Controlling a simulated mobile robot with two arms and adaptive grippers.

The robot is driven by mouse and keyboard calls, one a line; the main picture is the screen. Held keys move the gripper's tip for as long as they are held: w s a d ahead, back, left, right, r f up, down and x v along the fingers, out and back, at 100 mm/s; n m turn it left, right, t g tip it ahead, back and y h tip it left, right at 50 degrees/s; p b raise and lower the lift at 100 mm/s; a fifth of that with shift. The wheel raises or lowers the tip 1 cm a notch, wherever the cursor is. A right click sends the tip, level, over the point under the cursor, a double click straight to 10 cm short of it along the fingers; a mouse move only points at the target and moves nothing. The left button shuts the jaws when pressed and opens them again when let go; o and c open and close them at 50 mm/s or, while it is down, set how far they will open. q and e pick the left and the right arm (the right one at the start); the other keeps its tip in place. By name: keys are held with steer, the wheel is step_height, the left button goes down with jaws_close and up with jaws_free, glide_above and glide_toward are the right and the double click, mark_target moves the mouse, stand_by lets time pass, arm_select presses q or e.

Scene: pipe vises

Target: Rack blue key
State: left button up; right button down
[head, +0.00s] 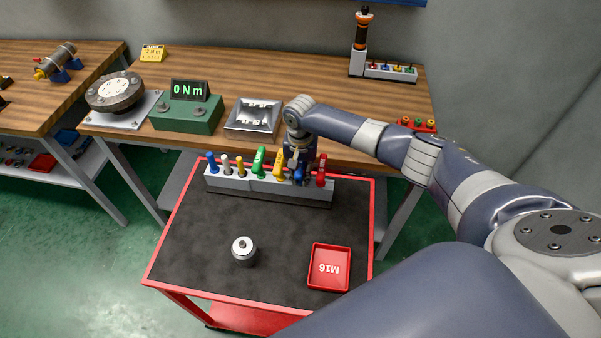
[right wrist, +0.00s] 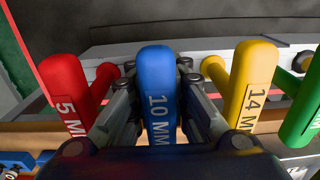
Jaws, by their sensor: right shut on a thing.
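The blue key (right wrist: 158,95), marked 10 MM, stands between the fingers of my right gripper (right wrist: 160,88) in the right wrist view. The gripper is shut on its handle. In the head view my right gripper (head: 299,166) is over the right part of the grey key rack (head: 230,184), between a yellow key (head: 280,165) and a red key (head: 321,171). The blue handle's lower part (head: 299,176) shows below the gripper there. Whether the key sits fully in the rack is hidden. My left gripper is not in view.
Close beside the gripper are the red 5 MM key (right wrist: 65,90) and yellow 14 MM key (right wrist: 252,90). On the cart (head: 190,250) are a metal part (head: 243,252) and a red M16 tray (head: 330,267).

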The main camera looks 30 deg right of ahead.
steer(key=shift+s+f, duration=0.15)
steer(key=shift+f, duration=0.05)
stand_by(0.4)
steer(key=c, duration=1.4)
jaws_free()
steer(key=shift+c, duration=0.2)
steer(key=shift+r, duration=0.5)
step_height(320, 180, up, 11)
steer(key=shift+f, duration=0.1)
